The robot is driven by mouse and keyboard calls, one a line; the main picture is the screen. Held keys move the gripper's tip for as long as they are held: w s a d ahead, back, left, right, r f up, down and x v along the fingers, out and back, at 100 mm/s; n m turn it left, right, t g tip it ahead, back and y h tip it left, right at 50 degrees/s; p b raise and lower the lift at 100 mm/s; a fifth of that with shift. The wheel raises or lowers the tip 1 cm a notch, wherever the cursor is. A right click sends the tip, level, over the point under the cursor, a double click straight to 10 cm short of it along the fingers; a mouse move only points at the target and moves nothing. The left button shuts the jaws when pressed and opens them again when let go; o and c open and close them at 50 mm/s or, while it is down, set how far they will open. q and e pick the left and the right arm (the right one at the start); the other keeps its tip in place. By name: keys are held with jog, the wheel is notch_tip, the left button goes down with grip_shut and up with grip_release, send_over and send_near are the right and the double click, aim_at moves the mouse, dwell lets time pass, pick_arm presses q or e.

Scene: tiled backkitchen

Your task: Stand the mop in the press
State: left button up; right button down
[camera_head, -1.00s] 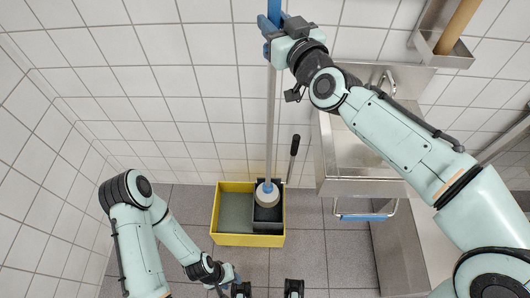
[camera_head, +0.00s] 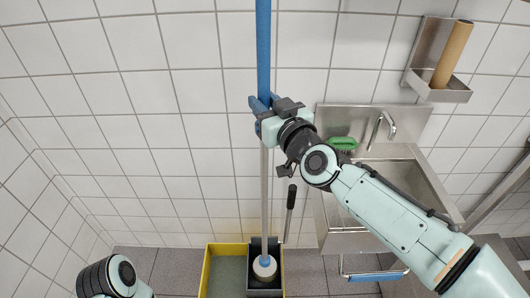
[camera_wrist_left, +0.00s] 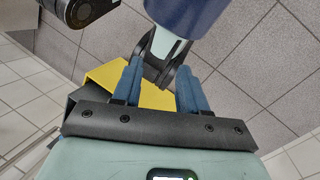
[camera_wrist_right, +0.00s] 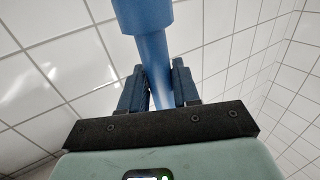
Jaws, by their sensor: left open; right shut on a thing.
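The mop stands upright, with a blue upper handle (camera_head: 263,45), a pale shaft and a round whitish head (camera_head: 264,266). The head lies within the outline of the dark press (camera_head: 266,290) on the right part of the yellow bucket (camera_head: 207,270); how deep it sits I cannot tell. My right gripper (camera_head: 264,104) is shut around the handle, well above the head. The handle (camera_wrist_right: 152,55) also shows between its fingers in the right wrist view. My left gripper (camera_wrist_left: 156,82) is open and empty, with part of the yellow bucket (camera_wrist_left: 102,74) beyond it. It is out of the head view.
The press's black-gripped lever (camera_head: 291,197) rises just right of the shaft. A steel sink (camera_head: 400,190) with a tap (camera_head: 388,127) and a green item (camera_head: 343,143) is on the right. A wall shelf (camera_head: 429,65) holds a brown roll (camera_head: 453,54). The tiled wall left of the mop is bare.

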notch_tip(320, 180, down, 5)
jog(key=b, duration=0.3)
jog(key=shift+r, duration=0.15)
notch_tip(320, 180, down, 4)
jog(key=b, duration=0.3)
jog(key=shift+f, duration=0.3)
pick_arm(q)
jog(key=w+a+f+t+y, duration=0.1)
jog(key=w+a+f+t, duration=0.2)
jog(key=w+f, duration=0.5)
jog(key=shift+w+a+n, duration=0.3)
pick_arm(e)
jog(key=shift+f+b, duration=0.1)
jog(key=shift+b, duration=0.25)
jog(key=c, duration=0.8)
grip_release()
jog(key=shift+f, duration=0.15)
pick_arm(q)
jog(key=shift+w+f, duration=0.1)
